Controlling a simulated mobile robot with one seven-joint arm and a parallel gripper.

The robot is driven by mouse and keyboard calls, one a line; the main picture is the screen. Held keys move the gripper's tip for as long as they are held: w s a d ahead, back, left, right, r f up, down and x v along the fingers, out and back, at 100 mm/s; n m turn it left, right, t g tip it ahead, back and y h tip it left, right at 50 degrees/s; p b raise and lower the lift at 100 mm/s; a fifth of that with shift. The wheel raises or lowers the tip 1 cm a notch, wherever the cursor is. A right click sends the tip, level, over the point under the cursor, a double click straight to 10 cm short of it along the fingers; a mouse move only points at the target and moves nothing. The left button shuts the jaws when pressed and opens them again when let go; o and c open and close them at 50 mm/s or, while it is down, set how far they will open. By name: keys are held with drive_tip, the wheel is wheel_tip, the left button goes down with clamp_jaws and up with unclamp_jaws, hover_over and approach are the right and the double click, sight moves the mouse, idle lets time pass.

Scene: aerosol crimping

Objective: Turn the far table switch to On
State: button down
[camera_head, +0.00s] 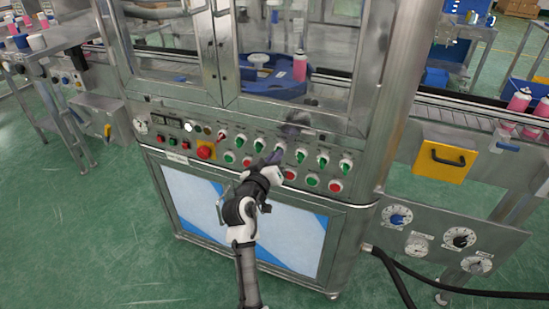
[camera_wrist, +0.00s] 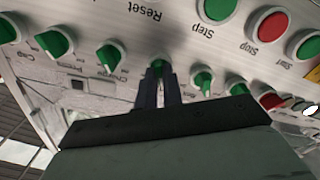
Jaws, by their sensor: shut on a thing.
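A row of green rotary switches runs along the sloped steel control panel (camera_head: 180,152) of the machine. My gripper (camera_head: 276,158) reaches the panel at the middle of this row. In the wrist view my gripper (camera_wrist: 158,92) has its two dark fingers shut on a green switch knob (camera_wrist: 158,66). Three more green knobs, including one labelled Charge (camera_wrist: 108,56), lie to its left in that view, and two more to its right. The held knob's label is hidden or unreadable, so I cannot tell its name or its set position.
Round push buttons, including a green Step button (camera_wrist: 217,9) and a red Stop button (camera_wrist: 270,22), sit close to the fingers. A red emergency stop (camera_head: 204,151) is left of my gripper. Glass doors (camera_head: 290,50) rise above the panel. Black hoses (camera_head: 400,280) lie at lower right.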

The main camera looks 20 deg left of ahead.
drive_tip(key=shift+f+b, duration=0.1)
drive_tip(key=shift+b, duration=0.35)
drive_tip(key=m+b, duration=1.1)
drive_tip(key=b, duration=0.4)
drive_tip(key=shift+m, duration=0.4)
drive_tip(key=c, duration=1.5)
unclamp_jaws()
drive_tip(key=shift+c, duration=0.2)
